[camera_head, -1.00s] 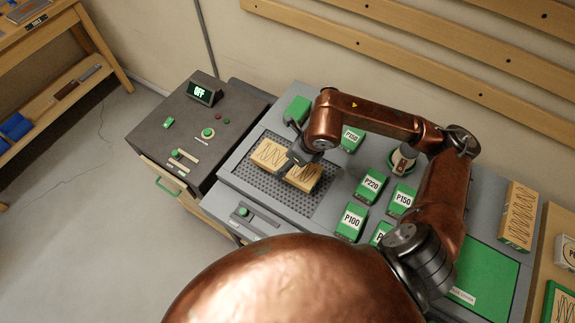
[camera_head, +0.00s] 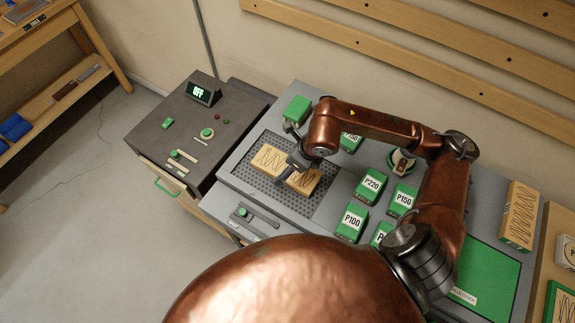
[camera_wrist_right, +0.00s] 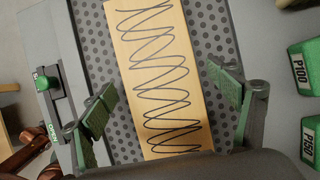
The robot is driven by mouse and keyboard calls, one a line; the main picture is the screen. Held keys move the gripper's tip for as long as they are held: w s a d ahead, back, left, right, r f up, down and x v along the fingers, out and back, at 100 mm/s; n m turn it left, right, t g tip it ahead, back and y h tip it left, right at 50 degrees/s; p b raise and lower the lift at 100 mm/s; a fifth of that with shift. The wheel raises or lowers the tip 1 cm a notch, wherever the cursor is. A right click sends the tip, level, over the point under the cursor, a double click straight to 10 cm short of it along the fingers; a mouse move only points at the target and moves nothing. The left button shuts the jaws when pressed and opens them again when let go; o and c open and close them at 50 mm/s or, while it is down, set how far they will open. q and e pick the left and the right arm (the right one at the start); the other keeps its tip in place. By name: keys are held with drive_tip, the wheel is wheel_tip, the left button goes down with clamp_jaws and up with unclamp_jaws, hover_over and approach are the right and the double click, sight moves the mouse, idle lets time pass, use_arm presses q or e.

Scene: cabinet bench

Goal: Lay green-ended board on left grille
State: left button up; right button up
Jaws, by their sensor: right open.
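A pale wooden board (camera_head: 268,158) with dark zigzag scribbles lies on the perforated left grille (camera_head: 327,199). My right gripper (camera_head: 297,160) is over the board's middle and hides that part in the head view. In the right wrist view the board (camera_wrist_right: 158,65) runs lengthwise between the two spread green-padded fingers of the gripper (camera_wrist_right: 160,85), with a gap on each side. The gripper is open. No green end shows on the visible parts of this board. My left gripper is not in view.
Green blocks marked P220 (camera_head: 370,186), P150 (camera_head: 403,200) and P100 (camera_head: 351,223) stand right of the grille. Another scribbled board (camera_head: 519,216) lies at the right, near a green pad (camera_head: 486,272). A dark control box (camera_head: 196,130) reading OFF stands left.

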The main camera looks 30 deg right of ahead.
drive_tip(key=p+v, duration=0.1)
drive_tip(key=v, duration=1.1)
drive_tip(key=shift+p, duration=0.3)
